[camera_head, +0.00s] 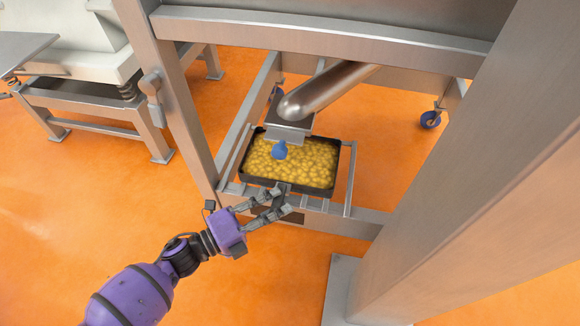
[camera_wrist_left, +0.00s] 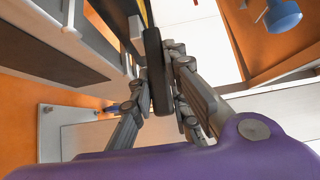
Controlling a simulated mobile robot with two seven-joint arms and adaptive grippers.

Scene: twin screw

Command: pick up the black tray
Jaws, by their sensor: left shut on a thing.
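The black tray (camera_head: 337,170) is rectangular and full of small yellow pieces. It sits on the low metal rails of the machine frame, under the slanted metal tube. My left gripper (camera_head: 284,199) is at the tray's near side, with its fingers shut on the tray's rim or handle. In the left wrist view a dark upright piece of the tray (camera_wrist_left: 156,65) is between the fingers of the gripper (camera_wrist_left: 160,92); most of the tray is out of sight there. My right gripper is not in view.
The slanted metal tube (camera_head: 325,90) and a metal chute (camera_head: 290,130) hang over the tray's far part. A blue object (camera_head: 280,151) shows against the yellow pieces. A thick post (camera_head: 460,170) stands right, a thinner one (camera_head: 172,100) left. Orange floor is clear at front left.

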